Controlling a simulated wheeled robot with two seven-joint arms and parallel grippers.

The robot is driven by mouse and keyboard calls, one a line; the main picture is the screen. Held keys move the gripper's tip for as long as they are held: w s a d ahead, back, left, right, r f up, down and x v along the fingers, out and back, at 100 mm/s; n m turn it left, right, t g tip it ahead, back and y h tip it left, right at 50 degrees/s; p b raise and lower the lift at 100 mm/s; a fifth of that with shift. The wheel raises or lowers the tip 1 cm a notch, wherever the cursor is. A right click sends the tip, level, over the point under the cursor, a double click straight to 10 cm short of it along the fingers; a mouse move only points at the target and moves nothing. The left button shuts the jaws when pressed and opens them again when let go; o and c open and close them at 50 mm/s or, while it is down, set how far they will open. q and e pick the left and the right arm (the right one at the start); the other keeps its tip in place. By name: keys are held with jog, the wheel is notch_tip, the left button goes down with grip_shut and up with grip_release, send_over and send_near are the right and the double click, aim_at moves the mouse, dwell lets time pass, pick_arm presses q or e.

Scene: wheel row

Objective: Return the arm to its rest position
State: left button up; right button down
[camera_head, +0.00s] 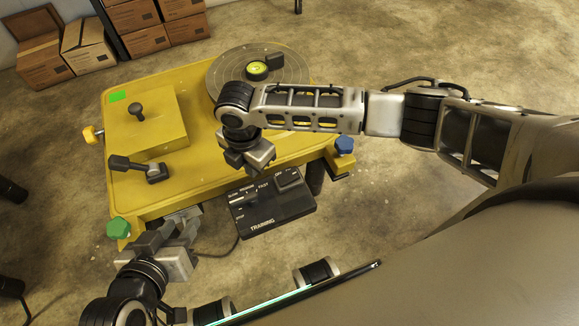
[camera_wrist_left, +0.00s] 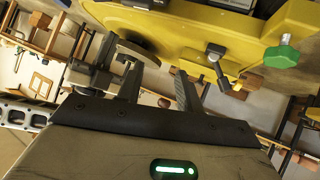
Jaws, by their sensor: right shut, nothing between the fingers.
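My right arm reaches in from the right across the yellow table unit in the head view. Its gripper (camera_head: 250,160) is shut and empty, pointing down over the unit's front edge, above the black training control box. My left gripper (camera_head: 180,228) is at the lower left, in front of the unit's near edge and to the right of the green knob (camera_head: 118,228). In the left wrist view the left fingers (camera_wrist_left: 158,85) stand apart with nothing seen held between them. The green knob also shows there (camera_wrist_left: 282,54), off to the right.
The yellow table unit (camera_head: 120,190) carries a round grey disc (camera_head: 290,62) with a yellow-green hub, a black lever (camera_head: 140,168) and a raised block (camera_head: 150,125). A blue knob (camera_head: 344,145) sits at its right corner. The control box (camera_head: 270,208) is in front. Cardboard boxes (camera_head: 85,45) stand behind.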

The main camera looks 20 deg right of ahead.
jog(key=shift+r+p, duration=0.35)
jog(key=shift+r, duration=0.3)
